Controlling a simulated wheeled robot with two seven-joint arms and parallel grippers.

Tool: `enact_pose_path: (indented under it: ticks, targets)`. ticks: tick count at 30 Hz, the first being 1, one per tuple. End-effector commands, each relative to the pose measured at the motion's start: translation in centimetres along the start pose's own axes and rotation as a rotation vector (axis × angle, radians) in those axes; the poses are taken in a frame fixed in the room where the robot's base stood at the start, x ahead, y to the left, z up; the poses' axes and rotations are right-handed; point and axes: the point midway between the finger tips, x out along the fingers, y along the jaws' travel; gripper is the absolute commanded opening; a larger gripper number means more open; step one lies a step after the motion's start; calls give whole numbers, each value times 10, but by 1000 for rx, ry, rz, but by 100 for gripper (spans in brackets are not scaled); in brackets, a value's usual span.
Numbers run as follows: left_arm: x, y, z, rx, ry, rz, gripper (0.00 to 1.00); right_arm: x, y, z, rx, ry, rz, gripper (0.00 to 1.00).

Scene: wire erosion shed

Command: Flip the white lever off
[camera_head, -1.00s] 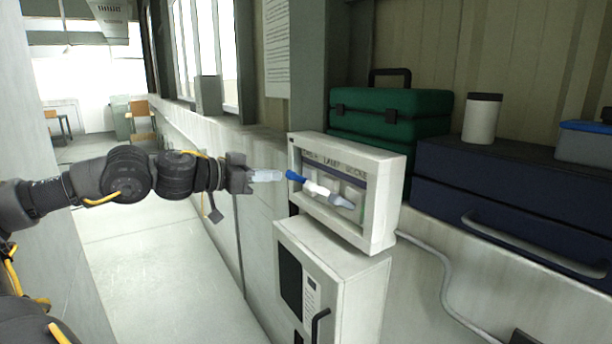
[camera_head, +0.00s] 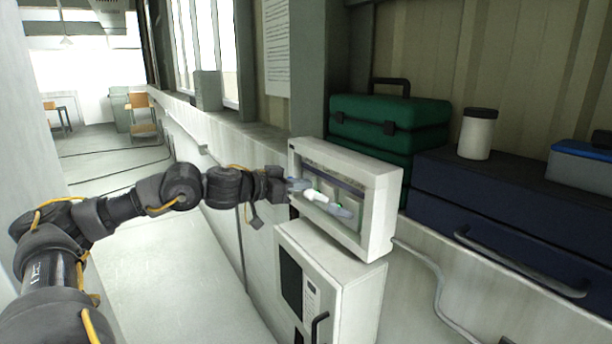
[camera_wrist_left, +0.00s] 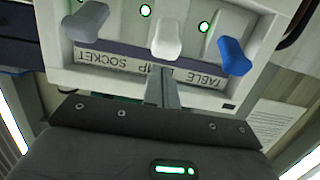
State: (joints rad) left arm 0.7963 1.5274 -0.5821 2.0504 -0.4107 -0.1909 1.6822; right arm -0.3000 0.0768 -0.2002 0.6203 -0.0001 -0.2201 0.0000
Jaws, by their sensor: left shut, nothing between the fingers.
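The white lever (camera_head: 317,196) sits in the middle of a row of three on a pale wall panel (camera_head: 381,212). In the left wrist view the white lever (camera_wrist_left: 165,38) stands between a grey lever (camera_wrist_left: 86,21) and a blue lever (camera_wrist_left: 235,57). A green light glows by each lever. My left gripper (camera_head: 297,184) is shut and empty at the panel's front. Its fingers (camera_wrist_left: 161,88) point at the white lever from close by; I cannot tell whether they touch. In the head view they partly hide the blue lever. My right gripper is out of view.
A pale cabinet (camera_head: 349,284) with a dark handle is below the panel. A green case (camera_head: 390,112), a white canister (camera_head: 478,134) and dark blue boxes (camera_head: 500,192) stand to the right.

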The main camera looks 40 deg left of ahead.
Motion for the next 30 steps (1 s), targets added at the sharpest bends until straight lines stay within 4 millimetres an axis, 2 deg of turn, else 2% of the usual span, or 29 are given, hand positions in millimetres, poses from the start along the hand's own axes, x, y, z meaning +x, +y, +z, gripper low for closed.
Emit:
enact_pose_path:
  ticks: [1,6,17,20,25,30]
  targets:
    - [5,0,-3,-3,1,2,0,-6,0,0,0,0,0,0]
    - [15,0,-1,-1,1,1,0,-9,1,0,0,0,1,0]
    - [16,0,1,0,0,1,0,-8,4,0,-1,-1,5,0]
    - [18,1,2,1,8,3,0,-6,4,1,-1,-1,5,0]
    - [24,6,9,1,68,14,0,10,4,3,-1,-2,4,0]
    - [27,10,5,2,112,21,0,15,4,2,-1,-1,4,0]
